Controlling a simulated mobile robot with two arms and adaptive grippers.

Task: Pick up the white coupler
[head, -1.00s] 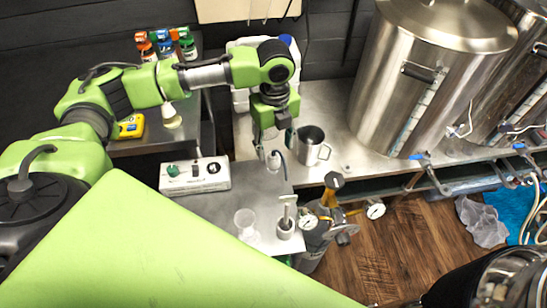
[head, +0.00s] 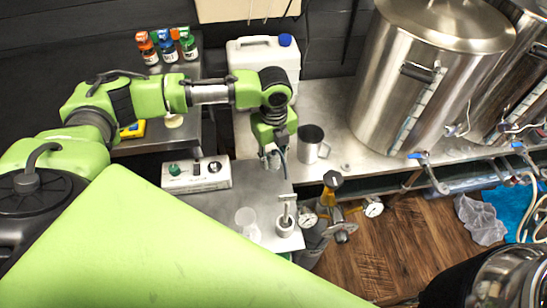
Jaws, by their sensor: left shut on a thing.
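My left gripper (head: 273,157) reaches down from the left arm over the back edge of the small steel table. It is shut on a small pale thing, the white coupler (head: 274,161), which shows between the fingertips. The fingers hide most of the coupler, and a thin dark line runs beside it. I cannot tell whether it is clear of its support. My right gripper is not in view.
A steel mug (head: 311,144) stands close to the right of my left gripper. A white control box (head: 196,175) is to the left. A clear cup (head: 246,222) and a metal post-like fitting (head: 285,222) stand in front. A white jerrycan (head: 252,58) is behind.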

